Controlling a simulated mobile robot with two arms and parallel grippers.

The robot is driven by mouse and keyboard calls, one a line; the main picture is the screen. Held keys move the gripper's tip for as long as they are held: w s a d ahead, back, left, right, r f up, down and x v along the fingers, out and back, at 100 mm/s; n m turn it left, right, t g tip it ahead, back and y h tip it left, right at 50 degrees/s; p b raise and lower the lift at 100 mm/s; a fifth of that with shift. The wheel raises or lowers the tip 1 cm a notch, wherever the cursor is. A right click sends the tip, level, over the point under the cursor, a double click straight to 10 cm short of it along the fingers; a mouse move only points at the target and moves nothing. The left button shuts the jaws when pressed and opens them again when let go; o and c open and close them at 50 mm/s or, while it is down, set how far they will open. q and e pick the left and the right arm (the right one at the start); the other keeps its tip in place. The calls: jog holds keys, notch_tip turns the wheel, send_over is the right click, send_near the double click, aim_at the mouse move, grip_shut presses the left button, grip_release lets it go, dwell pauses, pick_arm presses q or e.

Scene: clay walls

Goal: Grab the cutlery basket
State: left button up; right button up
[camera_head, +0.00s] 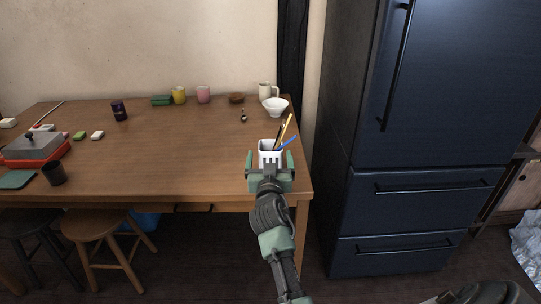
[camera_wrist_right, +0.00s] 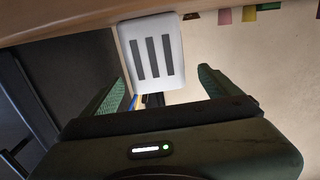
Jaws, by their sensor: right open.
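The cutlery basket (camera_head: 269,153) is a small white holder with slots in its side, upright near the table's front right corner. A yellow, a blue and a dark long-handled item stick out of its top. My right gripper (camera_head: 270,163) is open at the basket's near side, its green fingers to the left and right of it. In the right wrist view the basket's slotted face (camera_wrist_right: 152,52) shows ahead of and partly between the fingertips (camera_wrist_right: 162,80), with a gap on the right. My left gripper is not in view.
The wooden table (camera_head: 180,150) holds a white bowl (camera_head: 275,107), a cream mug (camera_head: 265,91) and a spoon (camera_head: 243,116) behind the basket. A dark blue fridge (camera_head: 415,190) stands to the right. The tabletop left of the basket is clear.

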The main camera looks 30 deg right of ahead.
aim_at(270, 142)
jog(key=shift+w+d+r, duration=0.1)
jog(key=shift+w+d, duration=0.1)
jog(key=shift+w, duration=0.05)
jog(key=x, duration=0.6)
jog(key=shift+d, duration=0.2)
jog(key=shift+w+d, duration=0.2)
jog(key=shift+w, duration=0.25)
jog(key=c, duration=1.3)
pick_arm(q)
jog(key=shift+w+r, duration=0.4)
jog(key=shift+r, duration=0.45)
pick_arm(e)
jog(key=shift+r, duration=0.1)
jog(key=shift+c, duration=0.9)
jog(key=shift+r, duration=0.1)
